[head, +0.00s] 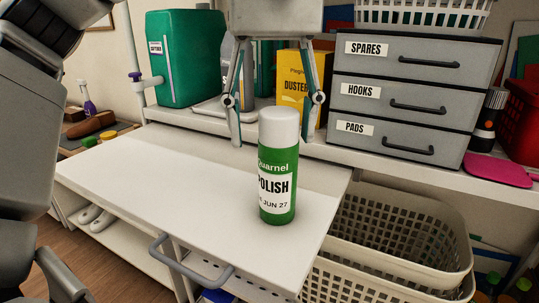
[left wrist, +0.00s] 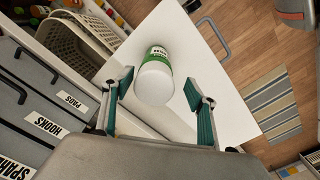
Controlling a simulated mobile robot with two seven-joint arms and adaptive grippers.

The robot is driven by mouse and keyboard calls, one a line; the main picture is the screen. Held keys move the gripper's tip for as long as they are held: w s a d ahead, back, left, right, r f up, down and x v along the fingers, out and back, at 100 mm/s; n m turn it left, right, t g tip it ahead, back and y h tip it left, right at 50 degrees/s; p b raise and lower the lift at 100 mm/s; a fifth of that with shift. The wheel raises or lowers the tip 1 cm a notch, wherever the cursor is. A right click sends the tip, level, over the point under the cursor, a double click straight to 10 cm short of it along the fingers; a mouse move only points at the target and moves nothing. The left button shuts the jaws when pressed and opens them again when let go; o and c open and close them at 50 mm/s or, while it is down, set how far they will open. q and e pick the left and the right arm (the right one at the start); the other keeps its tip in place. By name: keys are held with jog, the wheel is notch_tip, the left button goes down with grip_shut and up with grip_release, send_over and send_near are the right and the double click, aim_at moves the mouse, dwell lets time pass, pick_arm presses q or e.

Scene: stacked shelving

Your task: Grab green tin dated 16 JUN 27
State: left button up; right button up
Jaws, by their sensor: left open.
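A green tin (head: 278,168) with a white cap stands upright on the white pull-out board (head: 185,190). Its label reads Quarnel POLISH, with a date ending in JUN 27; the day is cut off by the tin's curve. My left gripper (head: 272,142) is open and empty. Its fingers point down, one on either side of the tin in the picture, and appear behind it, not touching. In the left wrist view the tin (left wrist: 155,75) shows cap first between the open fingers (left wrist: 158,78). My right gripper is not seen.
Behind stand a green container (head: 187,70), a yellow Duster box (head: 291,85) and grey drawers (head: 415,100) marked SPARES, HOOKS and PADS. Cream baskets (head: 400,235) sit below right. A grey handle (head: 180,265) is on the board's front. The board left of the tin is clear.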

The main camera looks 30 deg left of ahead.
aim_at(278, 173)
pick_arm(q)
jog(key=shift+w+a+f, duration=0.1)
jog(key=shift+a, duration=0.05)
jog(key=shift+f, duration=0.25)
notch_tip(278, 173, down, 3)
jog(key=shift+r+b, duration=0.15)
jog(key=shift+b, duration=0.6)
jog(key=f, duration=0.1)
jog(key=d+f+b, duration=0.1)
jog(key=f, duration=0.1)
jog(key=shift+w+f+b, duration=0.15)
jog(key=shift+f+b, duration=0.1)
jog(key=shift+b, duration=0.05)
jog(key=shift+f, duration=0.5)
jog(key=shift+r, duration=0.1)
jog(key=shift+c, duration=0.9)
jog(key=c, duration=1.3)
